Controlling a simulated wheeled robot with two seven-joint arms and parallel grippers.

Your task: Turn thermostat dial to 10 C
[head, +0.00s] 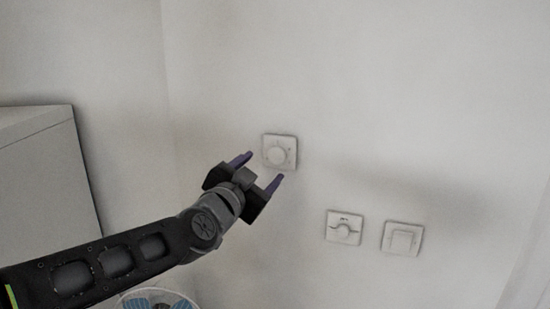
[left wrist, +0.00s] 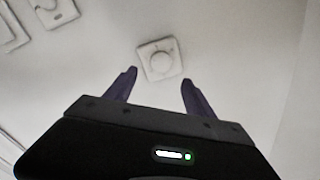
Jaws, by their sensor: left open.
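The thermostat is a white square plate (head: 291,141) on the wall with a round white dial (head: 276,155) at its middle. In the left wrist view the dial (left wrist: 161,61) shows just beyond and between my fingertips. My left gripper (head: 261,169) is open, with its two purple fingers pointing at the thermostat from the lower left. In the left wrist view the gripper (left wrist: 160,76) is empty and seems apart from the dial. The marks on the plate are too small to read. My right gripper is not in view.
A wall plate with a small control (head: 344,228) and a plain switch (head: 402,239) are on the wall at the lower right. A pale cabinet (head: 45,190) stands at the left. A round fan-like thing with blue parts (head: 157,299) is below my arm. The wall around the thermostat is clear.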

